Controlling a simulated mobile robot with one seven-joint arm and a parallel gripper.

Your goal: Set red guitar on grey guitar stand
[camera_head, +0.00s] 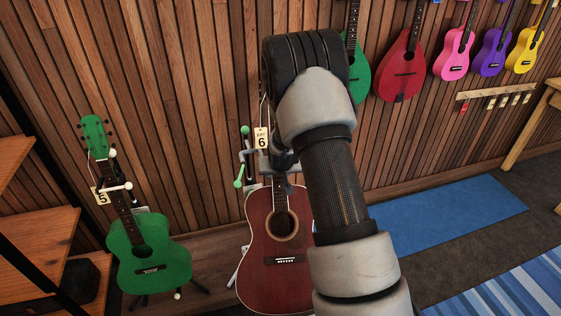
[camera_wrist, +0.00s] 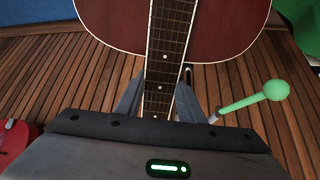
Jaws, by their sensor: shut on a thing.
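The red guitar (camera_head: 270,245) is upright in the head view, body low and neck up, partly hidden by my arm. My gripper (camera_head: 281,166) is shut on its neck; the wrist view shows the fingers (camera_wrist: 158,92) on both sides of the fretboard, with the red body (camera_wrist: 115,25) beyond. A grey stand (camera_head: 250,165) with green-tipped prongs is right behind and beside the guitar, under a tag reading 6. One green-tipped prong (camera_wrist: 250,101) shows right of the neck in the wrist view. Whether the guitar touches the stand is not clear.
A green guitar (camera_head: 150,262) sits on another stand at the left, tagged 5. Wooden shelves (camera_head: 40,240) are at the far left. Several coloured ukuleles (camera_head: 455,50) hang on the slatted wall. A blue mat (camera_head: 450,215) lies at the right, with open floor around it.

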